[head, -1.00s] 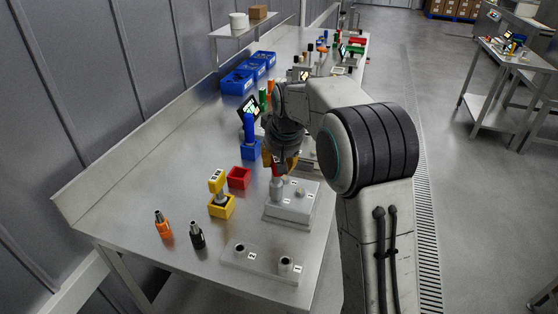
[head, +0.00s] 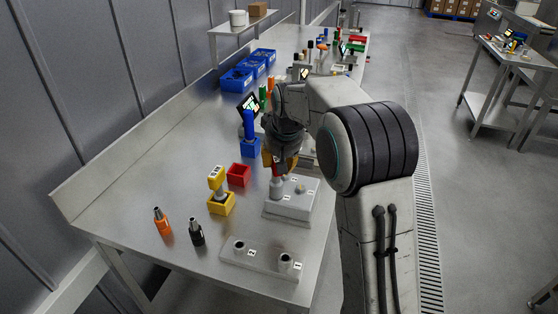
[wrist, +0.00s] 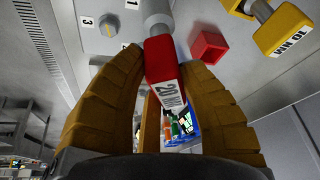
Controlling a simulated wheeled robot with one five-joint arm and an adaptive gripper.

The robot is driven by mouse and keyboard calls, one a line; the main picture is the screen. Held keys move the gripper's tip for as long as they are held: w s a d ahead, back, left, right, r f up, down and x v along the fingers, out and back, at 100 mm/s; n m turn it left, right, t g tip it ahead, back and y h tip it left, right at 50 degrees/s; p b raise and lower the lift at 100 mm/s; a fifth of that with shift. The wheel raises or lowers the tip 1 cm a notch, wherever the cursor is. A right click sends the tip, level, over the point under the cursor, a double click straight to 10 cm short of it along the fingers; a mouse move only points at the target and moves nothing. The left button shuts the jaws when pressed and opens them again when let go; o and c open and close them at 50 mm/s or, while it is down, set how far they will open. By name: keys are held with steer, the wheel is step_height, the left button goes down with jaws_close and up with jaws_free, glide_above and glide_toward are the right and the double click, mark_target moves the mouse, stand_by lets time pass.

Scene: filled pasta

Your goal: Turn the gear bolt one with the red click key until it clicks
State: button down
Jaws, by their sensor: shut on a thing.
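My gripper (head: 279,161) is shut on the red click key (wrist: 164,72), which carries a white "20 NM" label. The key also shows as a little red below my fingers in the head view. Its grey socket end (head: 276,188) points down at the grey gear block (head: 291,207) and stands over one of its bolt places. In the wrist view the socket (wrist: 156,14) is beside the label 1. The bolt under it is hidden, so I cannot see how it is seated. Another bolt (head: 300,188) on the block is bare, near the label 3.
An empty red holder (head: 238,175) and a yellow key (head: 216,178) in its yellow holder (head: 221,204) stand left of the block. Orange (head: 162,221) and black (head: 196,232) tools stand in front. A low plate (head: 262,258) with two sockets lies near the front edge.

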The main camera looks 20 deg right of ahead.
steer(key=c, duration=0.8)
jaws_free()
